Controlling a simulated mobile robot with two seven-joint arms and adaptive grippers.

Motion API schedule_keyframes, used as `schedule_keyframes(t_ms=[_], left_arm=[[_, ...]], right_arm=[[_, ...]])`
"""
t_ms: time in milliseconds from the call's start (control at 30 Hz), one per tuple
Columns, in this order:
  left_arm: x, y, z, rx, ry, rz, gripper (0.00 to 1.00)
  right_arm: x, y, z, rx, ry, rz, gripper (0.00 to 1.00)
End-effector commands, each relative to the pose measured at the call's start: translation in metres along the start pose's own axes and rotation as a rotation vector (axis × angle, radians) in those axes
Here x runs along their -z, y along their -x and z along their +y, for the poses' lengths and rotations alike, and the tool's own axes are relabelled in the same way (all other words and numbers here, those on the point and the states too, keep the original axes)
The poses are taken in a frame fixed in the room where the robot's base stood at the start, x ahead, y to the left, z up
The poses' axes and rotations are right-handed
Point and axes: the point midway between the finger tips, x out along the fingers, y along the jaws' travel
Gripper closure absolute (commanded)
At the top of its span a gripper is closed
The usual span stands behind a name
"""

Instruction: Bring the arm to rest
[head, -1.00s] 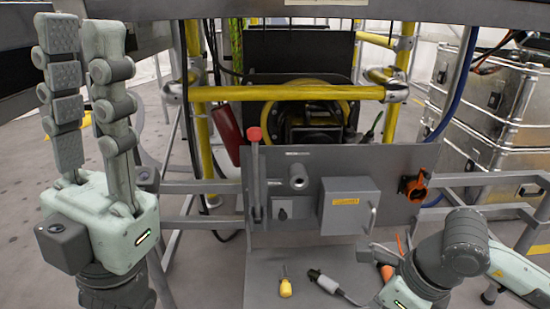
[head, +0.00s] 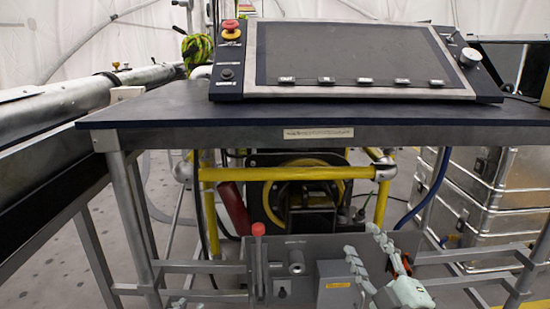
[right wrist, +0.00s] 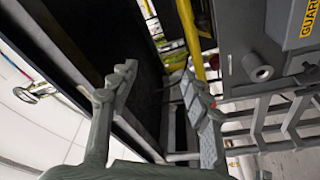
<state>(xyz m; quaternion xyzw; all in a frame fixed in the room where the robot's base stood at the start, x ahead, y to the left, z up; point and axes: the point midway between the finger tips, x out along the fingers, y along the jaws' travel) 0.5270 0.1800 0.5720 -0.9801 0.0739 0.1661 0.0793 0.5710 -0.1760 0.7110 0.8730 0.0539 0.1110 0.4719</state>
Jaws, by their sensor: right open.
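My right gripper (head: 360,241) shows at the lower right of the head view, in front of the grey panel (head: 284,259) under the table. Its two fingers are spread and nothing is between them. In the right wrist view its fingers (right wrist: 158,72) also stand apart and empty, with the grey box with the yellow label (right wrist: 293,25) at the upper right. My left gripper is in neither view now.
A table (head: 230,113) carries a sloped console (head: 345,55) with a red knob (head: 231,26). Below are a red-tipped lever (head: 258,230) and a yellow rail (head: 285,173). Metal cases (head: 480,215) stand at the right. A long pipe-like body (head: 60,105) lies at the left.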

Motion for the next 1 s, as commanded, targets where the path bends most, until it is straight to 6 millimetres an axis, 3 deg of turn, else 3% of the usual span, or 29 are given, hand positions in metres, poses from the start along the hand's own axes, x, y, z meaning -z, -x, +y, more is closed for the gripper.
schedule_keyframes(t_ms=[33, 100, 200, 300, 400, 500, 600, 733, 1000], left_arm=[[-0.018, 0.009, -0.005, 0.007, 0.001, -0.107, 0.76], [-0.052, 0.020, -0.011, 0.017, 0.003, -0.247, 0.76], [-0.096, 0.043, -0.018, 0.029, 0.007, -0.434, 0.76], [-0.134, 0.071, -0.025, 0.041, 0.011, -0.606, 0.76], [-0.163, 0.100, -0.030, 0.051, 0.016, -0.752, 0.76], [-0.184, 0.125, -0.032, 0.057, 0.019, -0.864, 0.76], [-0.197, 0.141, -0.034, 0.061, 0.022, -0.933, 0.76], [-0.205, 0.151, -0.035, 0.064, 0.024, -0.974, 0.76], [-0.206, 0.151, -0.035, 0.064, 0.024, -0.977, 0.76]], right_arm=[[-0.033, 0.009, -0.003, 0.029, -0.093, -0.158, 0.51], [-0.079, 0.031, -0.021, 0.076, -0.205, -0.364, 0.51], [-0.130, 0.078, -0.056, 0.161, -0.347, -0.640, 0.51], [-0.160, 0.137, -0.094, 0.264, -0.472, -0.891, 0.51], [-0.171, 0.196, -0.128, 0.369, -0.573, -1.100, 0.51], [-0.170, 0.243, -0.152, 0.460, -0.647, -1.253, 0.51], [-0.165, 0.275, -0.167, 0.524, -0.694, -1.348, 0.51], [-0.162, 0.292, -0.175, 0.561, -0.721, -1.400, 0.51], [-0.162, 0.294, -0.176, 0.565, -0.722, -1.404, 0.51]])
